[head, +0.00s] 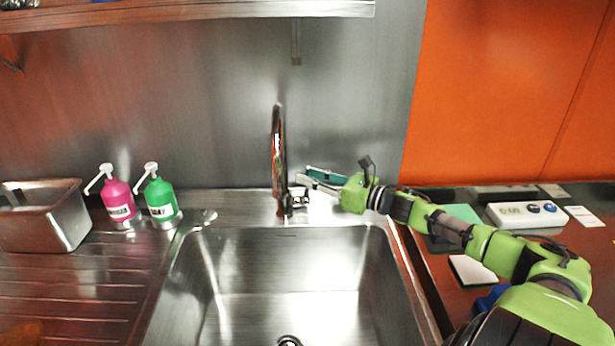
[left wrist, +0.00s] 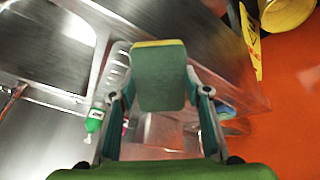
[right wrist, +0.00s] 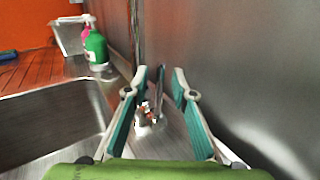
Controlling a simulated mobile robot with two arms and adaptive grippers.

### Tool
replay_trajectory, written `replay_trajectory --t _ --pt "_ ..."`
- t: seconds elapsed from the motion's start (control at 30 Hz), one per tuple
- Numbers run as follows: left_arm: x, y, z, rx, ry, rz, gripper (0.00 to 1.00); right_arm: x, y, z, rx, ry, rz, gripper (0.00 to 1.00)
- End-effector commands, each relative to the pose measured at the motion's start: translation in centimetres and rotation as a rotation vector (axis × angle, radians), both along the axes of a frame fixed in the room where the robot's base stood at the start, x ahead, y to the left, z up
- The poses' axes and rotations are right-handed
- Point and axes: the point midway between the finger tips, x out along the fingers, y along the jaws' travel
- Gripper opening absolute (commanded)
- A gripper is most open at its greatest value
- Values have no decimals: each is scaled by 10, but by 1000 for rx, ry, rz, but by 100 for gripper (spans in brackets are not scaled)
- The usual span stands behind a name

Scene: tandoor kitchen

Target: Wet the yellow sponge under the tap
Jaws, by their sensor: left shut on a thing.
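The yellow sponge (left wrist: 160,78) shows in the left wrist view, its green face toward the camera and a yellow strip along the top. My left gripper (left wrist: 160,90) is shut on it, one finger at each side; neither shows in the head view. The tap (head: 279,160) stands behind the sink (head: 375,265), its lever at the right of its base. My right gripper (head: 308,178) is just right of the tap, near the lever. In the right wrist view its fingers (right wrist: 165,85) are apart, with the tap's base (right wrist: 147,112) seen between them; contact cannot be told.
A pink bottle (head: 118,205) and a green bottle (head: 160,200) with pumps stand left of the sink, beside a metal bin (head: 45,220). A white box (head: 520,214) lies on the right counter. A shelf (head: 190,12) runs above. The sink basin looks empty.

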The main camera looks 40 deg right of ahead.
Motion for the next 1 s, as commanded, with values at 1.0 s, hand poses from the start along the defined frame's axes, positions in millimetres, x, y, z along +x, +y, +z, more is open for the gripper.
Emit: replay_trajectory --t 1.0 --pt "0 0 -9 0 0 0 27 9 8 -4 -26 -38 4 0"
